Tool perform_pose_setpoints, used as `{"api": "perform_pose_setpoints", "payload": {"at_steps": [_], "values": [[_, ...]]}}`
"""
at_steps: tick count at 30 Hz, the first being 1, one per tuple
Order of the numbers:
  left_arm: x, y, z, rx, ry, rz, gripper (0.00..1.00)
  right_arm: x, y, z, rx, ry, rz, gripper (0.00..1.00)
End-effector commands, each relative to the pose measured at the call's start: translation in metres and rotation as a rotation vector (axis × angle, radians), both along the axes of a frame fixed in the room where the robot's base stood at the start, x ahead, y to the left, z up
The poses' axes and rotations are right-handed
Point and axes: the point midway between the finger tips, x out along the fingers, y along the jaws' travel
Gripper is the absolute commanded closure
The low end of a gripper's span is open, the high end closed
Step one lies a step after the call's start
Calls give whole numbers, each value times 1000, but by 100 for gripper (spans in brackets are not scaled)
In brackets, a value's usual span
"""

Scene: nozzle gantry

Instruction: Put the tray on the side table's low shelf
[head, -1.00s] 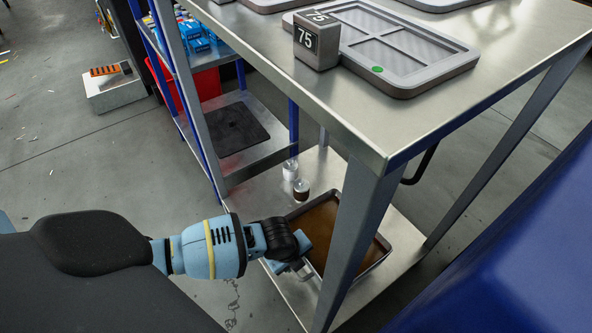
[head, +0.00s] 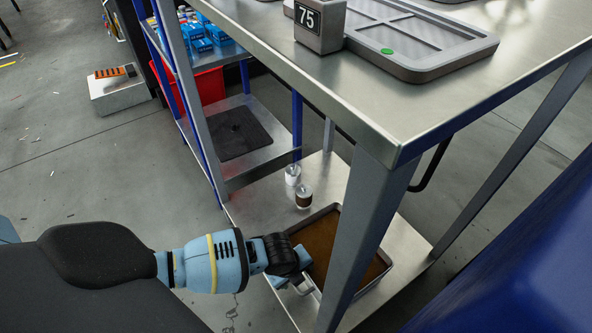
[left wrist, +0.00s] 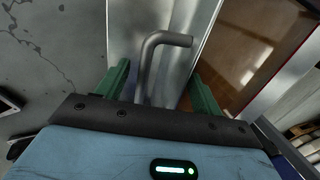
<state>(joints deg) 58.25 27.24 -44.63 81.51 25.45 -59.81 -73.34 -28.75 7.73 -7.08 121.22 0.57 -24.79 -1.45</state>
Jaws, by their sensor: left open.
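The tray (head: 325,239), a shallow metal pan with a brown inside, rests on the low steel shelf (head: 258,206) under the big steel table; a table leg hides part of it. My left gripper (head: 303,285) is at the tray's near left side. In the left wrist view, the open green fingers (left wrist: 160,78) stand either side of a bent grey bar handle (left wrist: 163,42), with gaps visible. The tray's brown inside (left wrist: 252,45) shows at upper right there. My right gripper is not in view. A blue-framed rack has a low shelf (head: 262,160) with a dark mat (head: 233,131).
Two small jars (head: 303,196) stand on the low shelf behind the tray. A number 75 block (head: 320,24) and a grey divided tray (head: 440,62) sit on the tabletop. The table leg (head: 368,235) stands close right of my left gripper. A red bin (head: 208,87) is in the rack.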

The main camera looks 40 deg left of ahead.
Motion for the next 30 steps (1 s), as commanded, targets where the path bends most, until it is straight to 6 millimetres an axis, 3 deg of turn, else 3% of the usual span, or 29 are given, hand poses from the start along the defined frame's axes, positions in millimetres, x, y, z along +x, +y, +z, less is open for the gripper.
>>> {"api": "perform_pose_setpoints", "payload": {"at_steps": [5,15,21,30], "values": [[-1,1,12,-1,-4,-1,33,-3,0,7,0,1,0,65],[-15,7,76,0,-6,0,33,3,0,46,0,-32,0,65],[-23,9,105,0,-4,-1,33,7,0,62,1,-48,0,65],[-28,10,117,-1,-1,1,33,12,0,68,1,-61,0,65]]}}
